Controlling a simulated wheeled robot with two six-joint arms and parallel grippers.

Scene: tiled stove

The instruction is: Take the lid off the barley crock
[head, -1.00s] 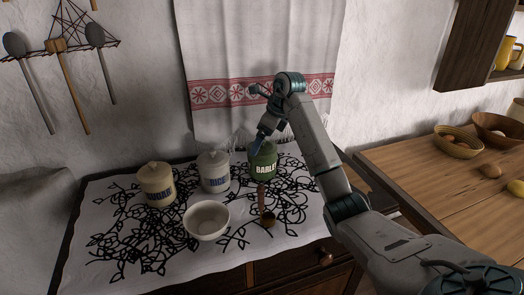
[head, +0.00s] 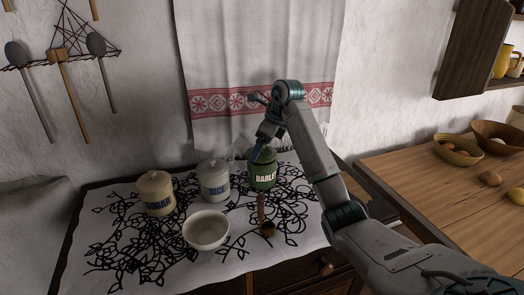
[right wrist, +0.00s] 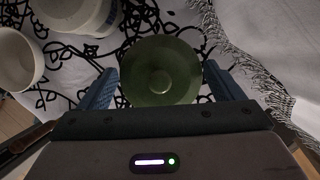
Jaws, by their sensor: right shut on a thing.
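The green barley crock (head: 265,180), with white lettering, stands upright at the right of the row of crocks on the cloth. My right gripper (head: 258,153) reaches down over its top from my right arm. In the right wrist view the round green lid (right wrist: 160,75), with a small knob at its centre, lies between the two blue fingers (right wrist: 160,90). The fingers are shut on the lid at its sides. I cannot see a gap between lid and crock; the gripper partly hides the top. My left gripper is not in view.
The grey rice crock (head: 214,182) stands close left of the barley crock, with the sugar crock (head: 157,194) further left. A white bowl (head: 206,230) and a wooden-handled scoop (head: 263,212) lie in front. A hanging towel (head: 262,60) is close behind.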

